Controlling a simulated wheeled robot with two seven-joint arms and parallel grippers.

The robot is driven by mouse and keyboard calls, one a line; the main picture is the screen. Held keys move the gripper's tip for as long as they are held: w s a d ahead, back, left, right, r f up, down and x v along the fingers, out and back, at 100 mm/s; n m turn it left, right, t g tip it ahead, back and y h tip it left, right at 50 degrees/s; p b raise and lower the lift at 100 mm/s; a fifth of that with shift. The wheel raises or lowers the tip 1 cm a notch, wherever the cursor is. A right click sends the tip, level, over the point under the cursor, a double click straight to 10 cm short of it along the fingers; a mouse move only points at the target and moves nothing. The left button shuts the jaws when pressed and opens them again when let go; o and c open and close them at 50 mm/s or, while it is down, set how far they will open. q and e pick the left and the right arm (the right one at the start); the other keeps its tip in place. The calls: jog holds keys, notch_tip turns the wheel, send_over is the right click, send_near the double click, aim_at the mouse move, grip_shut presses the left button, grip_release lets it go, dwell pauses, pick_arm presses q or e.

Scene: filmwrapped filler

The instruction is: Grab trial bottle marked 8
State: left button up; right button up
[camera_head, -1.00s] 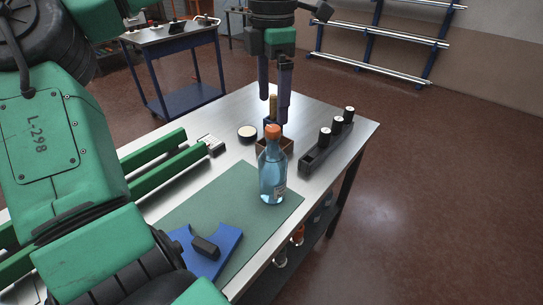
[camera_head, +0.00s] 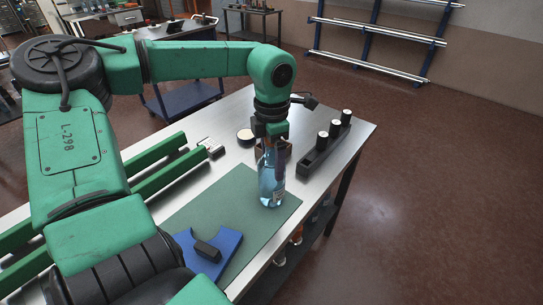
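A clear bottle with blue liquid (camera_head: 271,188) stands upright on the green mat (camera_head: 225,205). A small label shows on its side, but I cannot read a number. My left gripper (camera_head: 271,150) points down right over the bottle's top and hides its orange cap. The fingers are small and partly merge with the bottle, so I cannot tell whether they grip it. My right gripper is not in view.
A brown box (camera_head: 287,150) stands just behind the bottle. A round pale-topped item (camera_head: 245,136), green rails (camera_head: 165,174) and a blue holder (camera_head: 210,252) are left on the metal table. Bottles stand on the shelf below (camera_head: 280,256). Open floor lies right.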

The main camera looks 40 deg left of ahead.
pick_arm(q)
jog(key=shift+w, duration=0.1)
grip_shut()
jog(key=shift+r, duration=0.1)
